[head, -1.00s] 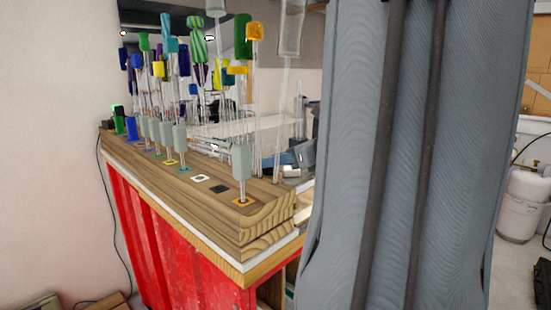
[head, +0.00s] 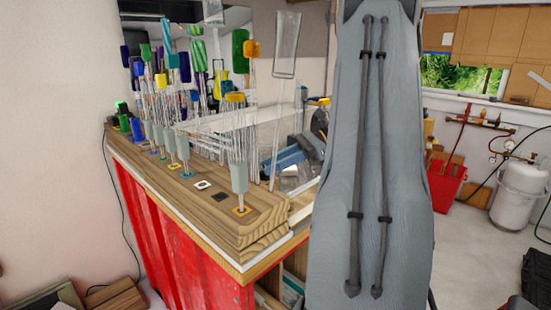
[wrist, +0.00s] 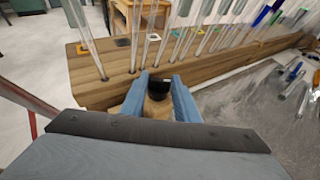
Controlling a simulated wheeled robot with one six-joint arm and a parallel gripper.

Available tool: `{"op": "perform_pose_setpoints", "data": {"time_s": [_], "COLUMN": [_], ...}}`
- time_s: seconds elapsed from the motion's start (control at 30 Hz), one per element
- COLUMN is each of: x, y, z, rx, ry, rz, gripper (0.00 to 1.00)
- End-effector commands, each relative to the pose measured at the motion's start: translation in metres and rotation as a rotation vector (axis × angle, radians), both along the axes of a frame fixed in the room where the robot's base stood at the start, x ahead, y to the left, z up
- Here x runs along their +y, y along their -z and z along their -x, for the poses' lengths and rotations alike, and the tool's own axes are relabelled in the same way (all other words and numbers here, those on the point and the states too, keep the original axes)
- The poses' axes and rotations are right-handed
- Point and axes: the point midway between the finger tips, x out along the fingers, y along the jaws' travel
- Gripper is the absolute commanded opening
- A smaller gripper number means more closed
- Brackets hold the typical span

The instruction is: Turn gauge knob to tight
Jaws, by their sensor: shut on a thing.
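My gripper (wrist: 158,90) shows in the wrist view, with its two blue fingers closed around a small black and tan piece (wrist: 160,83). The piece is dark and rounded at its far end, beside the front of a wooden rod stand (wrist: 118,84). I cannot tell whether it is the gauge knob; no scale or tight mark is readable. In the head view my grey arm hides the gripper. Small gauges (head: 510,145) show on piping above a white gas cylinder (head: 519,190) at the far right, too small to read.
Several glass rods with coloured tops (head: 237,178) stand in the wooden stand (head: 215,215) on a red cabinet (head: 190,255). Clear rods also rise close beyond my fingers in the wrist view. A red bin (head: 446,183) stands on the floor at right, with open floor before it.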

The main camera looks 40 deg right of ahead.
Motion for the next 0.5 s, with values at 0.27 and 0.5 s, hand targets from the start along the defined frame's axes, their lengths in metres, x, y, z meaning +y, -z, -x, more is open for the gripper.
{"op": "perform_pose_setpoints", "data": {"time_s": [0.27, 0.5], "x": [-0.0026, -0.0027], "y": [0.0005, 0.0009], "z": [-0.0062, -0.0103], "rx": [0.002, 0.001], "ry": [-0.256, -0.434], "rz": [0.001, 0.001], "gripper": [0.06, 0.06]}}
